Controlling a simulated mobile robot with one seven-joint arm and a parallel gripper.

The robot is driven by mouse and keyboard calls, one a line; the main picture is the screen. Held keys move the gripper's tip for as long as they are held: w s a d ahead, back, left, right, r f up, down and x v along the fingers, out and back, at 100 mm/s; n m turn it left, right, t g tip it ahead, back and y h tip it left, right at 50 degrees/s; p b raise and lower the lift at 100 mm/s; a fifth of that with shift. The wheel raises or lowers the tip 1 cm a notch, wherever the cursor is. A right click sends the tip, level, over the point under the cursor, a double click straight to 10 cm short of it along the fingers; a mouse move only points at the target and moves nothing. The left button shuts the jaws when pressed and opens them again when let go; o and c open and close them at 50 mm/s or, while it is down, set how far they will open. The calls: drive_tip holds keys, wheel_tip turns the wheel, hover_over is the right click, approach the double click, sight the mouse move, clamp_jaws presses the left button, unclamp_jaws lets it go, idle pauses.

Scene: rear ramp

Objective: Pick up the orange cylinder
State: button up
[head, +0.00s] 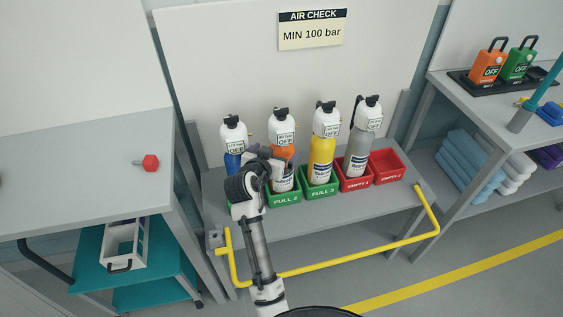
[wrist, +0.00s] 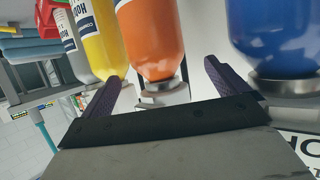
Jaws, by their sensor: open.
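The orange cylinder (head: 284,153) stands upright in the green FULL 2 bin on the grey bench, between a blue cylinder (head: 233,160) and a yellow cylinder (head: 320,158). It has a white top with an OFF tag and a black valve. My gripper (head: 270,160) is in front of it and hides part of its left side. In the wrist view the orange cylinder (wrist: 151,40) shows between the two open purple fingers (wrist: 160,85), with its rounded end and a metal collar near them. The fingers are apart and hold nothing.
The blue cylinder (wrist: 275,35) and yellow cylinder (wrist: 100,45) flank the fingers closely. A grey cylinder (head: 361,148) stands in a red bin, with an empty red bin (head: 387,166) beside it. A yellow rail (head: 335,266) runs along the bench front.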

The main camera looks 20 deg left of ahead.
drive_tip(key=shift+p+x, duration=0.95)
drive_tip(key=shift+x, duration=2)
drive_tip(key=shift+s+d+f, duration=0.1)
drive_tip(key=shift+d+f, duration=0.05)
drive_tip(key=c, duration=2)
drive_tip(key=shift+r, duration=0.3)
drive_tip(key=shift+c, duration=0.7)
